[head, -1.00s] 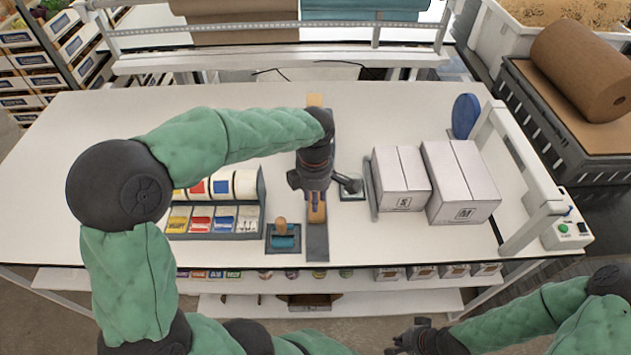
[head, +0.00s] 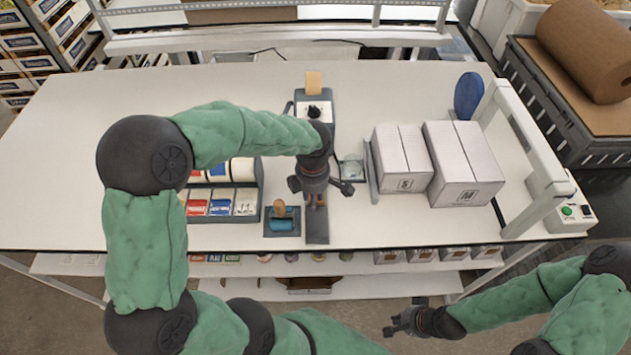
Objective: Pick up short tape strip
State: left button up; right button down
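A dark grey narrow pad (head: 317,232) lies at the front middle of the bench, with a small tan-brown strip (head: 316,201) on its far part, mostly hidden by my gripper. My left gripper (head: 317,198) points down over that strip, its fingers spread to either side; contact with the strip cannot be made out. A wider tan piece (head: 313,83) stands out behind a dark-framed white unit (head: 314,108) farther back. My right gripper (head: 405,318) is empty, fingers apart, in front of the bench and below its top.
A rack of coloured labels (head: 225,203) is farther left. White boxes S (head: 402,160) and M (head: 463,165) stand to the right. The far left bench (head: 85,150) is clear.

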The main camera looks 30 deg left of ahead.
pick_arm(q)
jog(key=shift+f, duration=0.55)
grip_shut()
